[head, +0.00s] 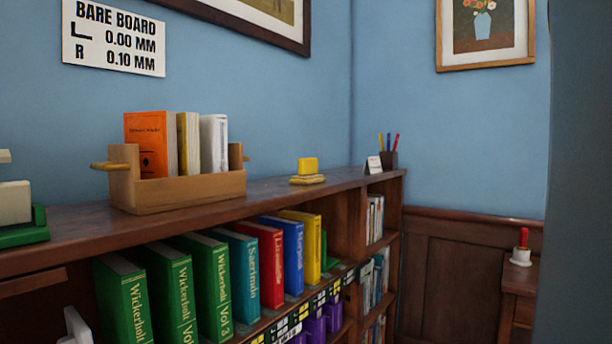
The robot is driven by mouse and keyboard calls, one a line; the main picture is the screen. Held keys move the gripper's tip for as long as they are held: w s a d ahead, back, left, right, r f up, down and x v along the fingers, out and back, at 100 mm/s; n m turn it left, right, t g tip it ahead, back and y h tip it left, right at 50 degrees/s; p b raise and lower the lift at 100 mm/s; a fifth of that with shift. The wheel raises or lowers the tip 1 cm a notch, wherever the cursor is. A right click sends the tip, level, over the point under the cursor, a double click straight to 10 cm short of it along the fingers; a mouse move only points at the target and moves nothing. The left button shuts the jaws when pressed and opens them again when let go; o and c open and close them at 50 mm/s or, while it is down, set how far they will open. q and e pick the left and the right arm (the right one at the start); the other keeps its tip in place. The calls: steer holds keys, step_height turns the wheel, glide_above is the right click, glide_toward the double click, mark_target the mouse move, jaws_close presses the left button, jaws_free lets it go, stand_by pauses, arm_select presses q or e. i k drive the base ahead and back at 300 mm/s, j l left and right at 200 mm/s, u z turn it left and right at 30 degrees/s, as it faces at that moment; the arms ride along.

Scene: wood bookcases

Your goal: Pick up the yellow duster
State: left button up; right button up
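A small yellow block (308,165) sits on a flat, folded-looking pale yellow piece (308,180) on top of the long wooden bookcase (275,201), near its front edge. One or both of these are the yellow duster; at this size I cannot tell which. They stand apart from the things on either side. Neither of my grippers can be made out in the head view.
A wooden book carrier (190,194) with several books stands left of the yellow pieces. A pen pot (389,160) and small white card (373,165) stand to the right. A dark vertical surface (582,180) blocks the right edge. Bare bookcase top surrounds the yellow pieces.

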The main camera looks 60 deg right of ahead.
mark_target(307, 167)
steer(key=z, duration=1.85)
